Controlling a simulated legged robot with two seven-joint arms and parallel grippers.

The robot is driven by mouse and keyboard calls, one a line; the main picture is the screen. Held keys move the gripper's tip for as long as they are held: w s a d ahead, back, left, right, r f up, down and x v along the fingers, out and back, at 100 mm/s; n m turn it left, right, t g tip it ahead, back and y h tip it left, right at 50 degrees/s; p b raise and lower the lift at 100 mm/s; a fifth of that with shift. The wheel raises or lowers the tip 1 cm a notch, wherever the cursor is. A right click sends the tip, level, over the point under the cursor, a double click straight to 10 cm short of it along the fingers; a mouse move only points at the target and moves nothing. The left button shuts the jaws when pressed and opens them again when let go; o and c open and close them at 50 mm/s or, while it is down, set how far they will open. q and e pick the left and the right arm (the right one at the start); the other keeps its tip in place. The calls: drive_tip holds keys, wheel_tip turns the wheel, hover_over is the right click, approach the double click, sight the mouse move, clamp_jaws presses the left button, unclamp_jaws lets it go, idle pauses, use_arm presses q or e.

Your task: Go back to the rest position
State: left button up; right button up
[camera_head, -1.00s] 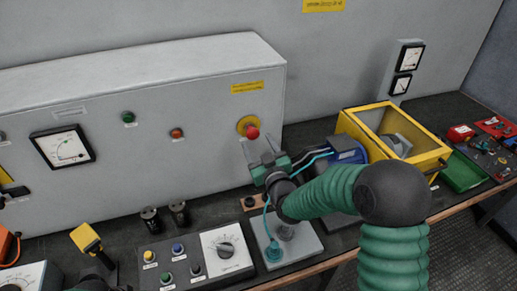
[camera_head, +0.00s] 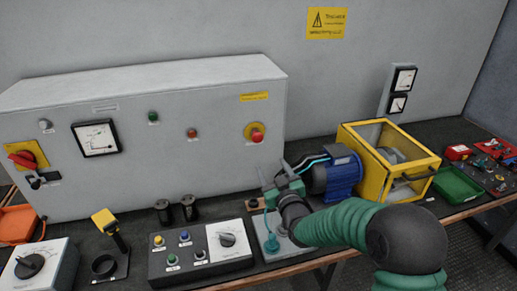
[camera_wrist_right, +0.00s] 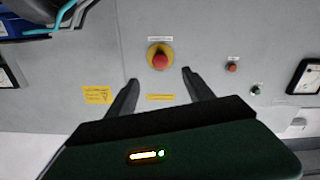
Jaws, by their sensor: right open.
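My right gripper (camera_head: 275,176) is open and empty. In the head view it stands above the bench, below and right of the red emergency-stop button (camera_head: 256,135) on the grey cabinet. In the right wrist view the two dark fingers (camera_wrist_right: 160,88) are spread apart. The red button on its yellow base (camera_wrist_right: 159,58) shows beyond and between them, with clear space around it. My green right arm reaches in from the lower right of the head view. My left gripper does not show.
A blue motor (camera_head: 338,176) and a yellow-framed box (camera_head: 428,165) stand just right of the gripper. A control box (camera_head: 195,258) with buttons and a dial lies left of it. The grey cabinet (camera_head: 140,80) is behind. A green tray (camera_head: 460,186) sits farther right.

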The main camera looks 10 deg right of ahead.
use_arm(q)
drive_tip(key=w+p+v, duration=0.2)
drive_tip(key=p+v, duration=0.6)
drive_tip(key=p, duration=0.1)
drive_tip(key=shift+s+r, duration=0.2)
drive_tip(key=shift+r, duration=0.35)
use_arm(e)
drive_tip(key=s+f+m+g, duration=0.1)
drive_tip(key=s+g, duration=0.4)
drive_tip(key=s, duration=0.6)
drive_tip(key=s+f+m+g, duration=0.1)
drive_tip(key=s+f+g, duration=0.3)
drive_tip(key=s, duration=0.8)
drive_tip(key=s+f+m+g+h, duration=0.1)
drive_tip(key=s+f+g, duration=0.2)
drive_tip(key=s, duration=0.9)
drive_tip(key=g, duration=0.3)
drive_tip(key=shift+d, duration=0.4)
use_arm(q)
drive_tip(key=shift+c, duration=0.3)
use_arm(e)
drive_tip(key=shift+s, duration=0.1)
